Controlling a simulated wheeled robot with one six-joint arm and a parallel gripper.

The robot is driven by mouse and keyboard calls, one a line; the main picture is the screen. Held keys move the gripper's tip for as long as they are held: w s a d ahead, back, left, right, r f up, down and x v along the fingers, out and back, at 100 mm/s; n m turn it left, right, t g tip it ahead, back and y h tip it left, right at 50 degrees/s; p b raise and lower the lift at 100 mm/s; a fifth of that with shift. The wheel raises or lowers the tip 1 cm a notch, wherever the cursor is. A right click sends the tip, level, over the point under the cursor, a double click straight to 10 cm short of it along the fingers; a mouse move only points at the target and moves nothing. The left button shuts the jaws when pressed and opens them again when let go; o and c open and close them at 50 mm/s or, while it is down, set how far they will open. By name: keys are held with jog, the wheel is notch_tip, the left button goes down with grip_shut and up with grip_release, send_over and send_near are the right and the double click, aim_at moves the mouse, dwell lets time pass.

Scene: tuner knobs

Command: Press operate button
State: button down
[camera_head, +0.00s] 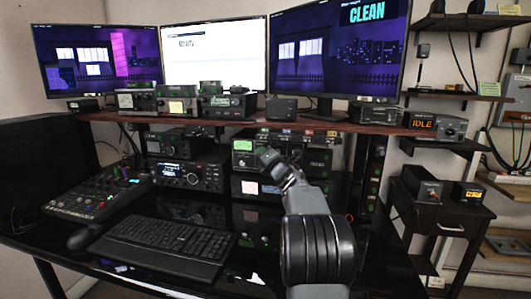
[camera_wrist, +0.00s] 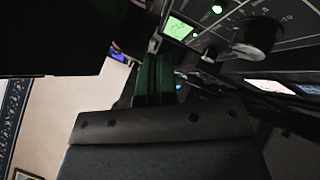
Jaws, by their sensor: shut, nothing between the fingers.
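My gripper (camera_head: 273,163) is in front of the dark radio units under the desk shelf, its fingers together and empty. In the wrist view the closed fingers (camera_wrist: 153,78) point toward a dark front panel. That panel carries a lit green screen (camera_wrist: 178,28), a round green light (camera_wrist: 217,9), a large black knob (camera_wrist: 256,37) with a number scale, and a small round control (camera_wrist: 210,55). The fingers appear apart from the panel, left of and below the screen in that view. No label reading "operate" is legible, so I cannot tell which control is the operate button.
A box showing "IDLE" (camera_head: 424,122) stands on the right shelf. Stacked units, one with a green screen (camera_head: 242,145), fill the space under the wooden shelf (camera_head: 350,122). A keyboard (camera_head: 165,240) and a mixer (camera_head: 97,190) lie left on the glossy desk. Three monitors stand above.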

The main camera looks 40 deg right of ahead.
jog(key=shift+s+a, duration=0.35)
jog(key=shift+a, duration=0.05)
dwell(0.4)
jog(key=s+a+r+m+g+h+p, duration=0.2)
jog(key=s+a+r+m+g+p, duration=0.15)
jog(key=a+m+p, duration=0.3)
jog(key=s+a+r+m+g+h+p, duration=0.1)
jog(key=s+a+r+m+g+p, duration=0.25)
jog(key=a+m+p, duration=0.3)
jog(key=s+a+f+m+g+y+p, duration=0.2)
jog(key=s+a+m+g+p, duration=0.3)
jog(key=s+a, duration=0.3)
jog(key=s+a+f+m+g+y+p, duration=0.2)
jog(key=s+a+m+g+p, duration=0.3)
jog(key=s, duration=1)
jog(key=a+p, duration=0.3)
jog(key=shift+s+a+m+y, duration=0.2)
jog(key=shift+s+m+y, duration=0.05)
jog(key=shift+m+y, duration=0.05)
